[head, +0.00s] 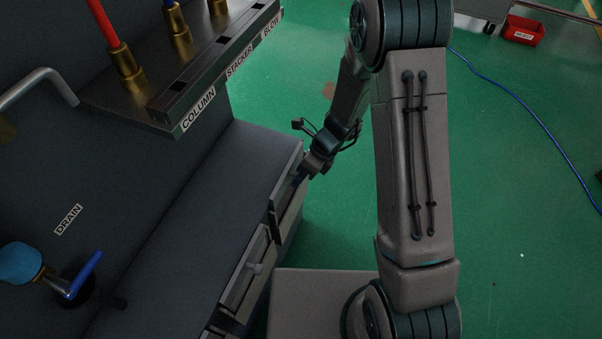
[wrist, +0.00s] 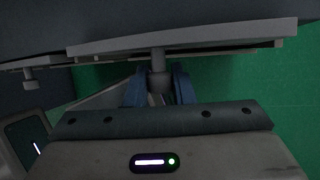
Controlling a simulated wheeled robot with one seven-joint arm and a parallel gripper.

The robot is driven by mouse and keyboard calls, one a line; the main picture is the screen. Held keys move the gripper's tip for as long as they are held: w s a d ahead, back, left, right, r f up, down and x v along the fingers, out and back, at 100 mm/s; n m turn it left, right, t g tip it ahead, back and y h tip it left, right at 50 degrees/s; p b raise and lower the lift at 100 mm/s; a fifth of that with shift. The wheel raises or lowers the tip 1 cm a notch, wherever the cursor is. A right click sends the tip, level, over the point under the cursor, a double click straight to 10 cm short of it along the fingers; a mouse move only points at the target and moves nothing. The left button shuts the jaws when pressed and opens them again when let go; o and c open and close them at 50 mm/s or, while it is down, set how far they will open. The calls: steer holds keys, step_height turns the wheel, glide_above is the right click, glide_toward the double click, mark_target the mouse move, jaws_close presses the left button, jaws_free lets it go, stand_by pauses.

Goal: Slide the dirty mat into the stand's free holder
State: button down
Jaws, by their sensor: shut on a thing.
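My gripper (head: 301,176) is at the right edge of a dark cabinet in the head view. In the wrist view its two blue fingers (wrist: 159,88) are shut on a short grey handle (wrist: 158,64). The handle sticks out from a long grey front panel (wrist: 205,38), which lies across the top of the wrist view. In the head view this panel (head: 289,207) stands at the cabinet's right side, partly behind my gripper. I cannot make out a dirty mat or a free holder as such in either view.
A second grey front (head: 244,282) with its own handle sits nearer along the cabinet side. The cabinet top (head: 205,195) is bare. A labelled shelf (head: 190,100) with brass fittings overhangs it. Green floor (head: 510,200) lies open to the right, crossed by a blue cable (head: 530,115).

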steer(key=shift+f+b, duration=0.35)
steer(key=shift+f, duration=0.35)
steer(key=shift+r, duration=0.15)
steer(key=c, duration=1.1)
jaws_free()
steer(key=shift+c, duration=0.2)
steer(key=p+v, duration=0.4)
steer(key=v, duration=0.9)
steer(key=shift+d+r+p, duration=0.15)
steer(key=shift+r+p, duration=0.15)
steer(key=shift+w, duration=0.1)
